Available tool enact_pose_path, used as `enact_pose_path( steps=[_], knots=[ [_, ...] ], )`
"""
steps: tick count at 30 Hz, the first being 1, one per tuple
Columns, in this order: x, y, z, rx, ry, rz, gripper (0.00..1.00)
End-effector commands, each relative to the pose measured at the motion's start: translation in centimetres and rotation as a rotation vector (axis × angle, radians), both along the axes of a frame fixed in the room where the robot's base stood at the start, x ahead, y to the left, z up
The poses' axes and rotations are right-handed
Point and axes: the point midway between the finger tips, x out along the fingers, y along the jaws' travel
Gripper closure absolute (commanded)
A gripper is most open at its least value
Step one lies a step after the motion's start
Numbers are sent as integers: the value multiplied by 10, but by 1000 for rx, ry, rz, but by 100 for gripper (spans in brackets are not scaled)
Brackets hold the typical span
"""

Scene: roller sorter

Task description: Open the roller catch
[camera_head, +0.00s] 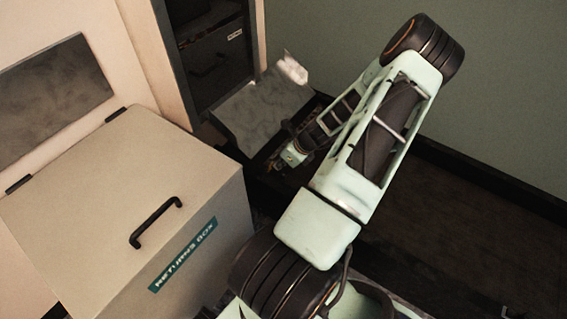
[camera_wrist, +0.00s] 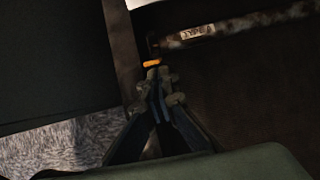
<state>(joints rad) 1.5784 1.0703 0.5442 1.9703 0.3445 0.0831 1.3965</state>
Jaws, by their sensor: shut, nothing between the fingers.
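My gripper (camera_wrist: 156,80) is shut and empty in the wrist view, its fingertips close together. A small orange piece (camera_wrist: 152,63) shows just beyond the tips; it may be part of the roller catch, but I cannot tell whether the tips touch it. Behind it runs a worn, rusty metal bar (camera_wrist: 235,27) with a pale label (camera_wrist: 197,33) that seems to read "TYPE A". In the head view my gripper is mostly lost in shadow below my wrist, beside the grey sloping panel (camera_head: 252,118). The catch cannot be made out there.
A beige returns box (camera_head: 100,190) with a black handle (camera_head: 156,222) stands at the left. A dark cabinet opening (camera_head: 205,60) is at the back. A pale crumpled item (camera_head: 292,68) is by the panel's upper edge. Dark floor (camera_head: 470,230) lies open at the right.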

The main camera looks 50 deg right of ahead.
Motion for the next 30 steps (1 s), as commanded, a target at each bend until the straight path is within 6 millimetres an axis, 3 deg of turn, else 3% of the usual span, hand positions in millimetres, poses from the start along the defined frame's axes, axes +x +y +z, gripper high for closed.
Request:
enact_pose_path(
  steps=[11, 19, 30],
  knots=[
    [2, 0, -1, -1, 0, 0, 100],
    [20, 2, 8, 0, -1, 1, 100],
    [21, 2, 6, 0, 0, 1, 100]
  ],
)
